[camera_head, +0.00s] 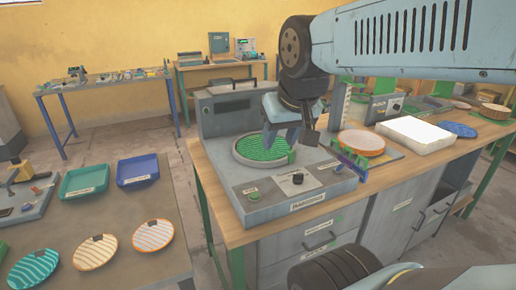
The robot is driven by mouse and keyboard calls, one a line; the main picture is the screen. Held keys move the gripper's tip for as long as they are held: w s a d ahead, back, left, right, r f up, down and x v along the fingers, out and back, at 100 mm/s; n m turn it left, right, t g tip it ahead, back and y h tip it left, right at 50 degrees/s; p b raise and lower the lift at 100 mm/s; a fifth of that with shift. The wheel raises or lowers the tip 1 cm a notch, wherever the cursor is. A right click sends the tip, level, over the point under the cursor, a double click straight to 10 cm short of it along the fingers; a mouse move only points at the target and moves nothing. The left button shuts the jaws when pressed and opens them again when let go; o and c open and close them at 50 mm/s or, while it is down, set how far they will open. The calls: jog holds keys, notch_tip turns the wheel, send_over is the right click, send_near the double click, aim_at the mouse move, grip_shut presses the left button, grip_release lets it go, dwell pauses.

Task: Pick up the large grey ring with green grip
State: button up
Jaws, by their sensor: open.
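The large grey ring (239,158) lies flat on the grey press on the wooden bench, around a green patterned disc (262,147). Its green grip (292,156) is at the right side of the ring. My gripper (289,137) hangs over the right part of the ring, pointing down, with its jaws open and apart. It hides the far right of the ring. I cannot tell whether a finger touches the ring or the grip.
The press has a raised back housing (228,108) and a black knob (298,178) in front. An orange-rimmed plate (361,142) and a white block (416,134) stand to the right. A left table holds striped plates (153,235) and green and blue trays (86,181).

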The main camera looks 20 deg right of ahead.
jog(key=w+d+f+m+g+h, duration=0.1)
jog(key=w+d+m, duration=0.2)
jog(key=w, duration=0.2)
jog(key=w+d+m+g+h, duration=0.1)
jog(key=w+d+m, duration=0.2)
jog(key=w, duration=0.2)
jog(key=m+g+h, duration=0.1)
jog(key=m+h, duration=0.1)
jog(key=m, duration=0.4)
send_near(291, 151)
jog(key=shift+x, duration=4.4)
jog(key=shift+d, duration=0.1)
jog(key=shift+c, duration=0.2)
grip_shut()
